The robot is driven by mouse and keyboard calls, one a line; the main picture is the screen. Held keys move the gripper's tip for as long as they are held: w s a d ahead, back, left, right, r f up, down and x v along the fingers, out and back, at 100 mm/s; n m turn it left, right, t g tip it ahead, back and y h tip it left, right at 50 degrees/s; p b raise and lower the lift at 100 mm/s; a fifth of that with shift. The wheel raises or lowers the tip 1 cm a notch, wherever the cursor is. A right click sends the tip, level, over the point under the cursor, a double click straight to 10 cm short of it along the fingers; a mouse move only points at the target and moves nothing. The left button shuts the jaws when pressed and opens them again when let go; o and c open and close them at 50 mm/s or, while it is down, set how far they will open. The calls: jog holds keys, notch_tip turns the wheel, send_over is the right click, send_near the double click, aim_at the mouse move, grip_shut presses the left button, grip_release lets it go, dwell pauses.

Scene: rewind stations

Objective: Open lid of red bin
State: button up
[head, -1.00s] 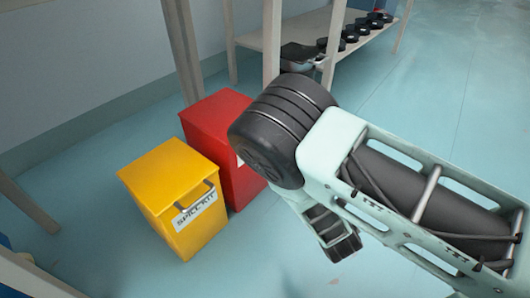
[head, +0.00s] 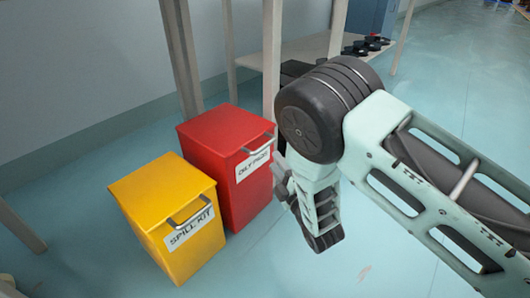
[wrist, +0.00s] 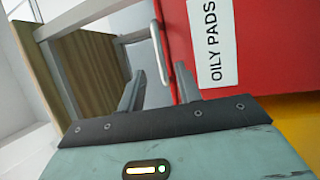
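The red bin (head: 228,163) stands on the floor with its lid (head: 226,127) closed. A metal handle (head: 258,143) sits at the lid's front edge, above a white "OILY PADS" label (head: 252,163).
A yellow spill kit bin (head: 172,218) stands close on the red bin's left. A wooden shelf (head: 305,50) with dark round items is behind. Floor to the right and in front is clear.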

aim_at(265, 146)
jog(key=shift+b+x, duration=1.5)
jog(key=shift+x, duration=2.45)
grip_shut()
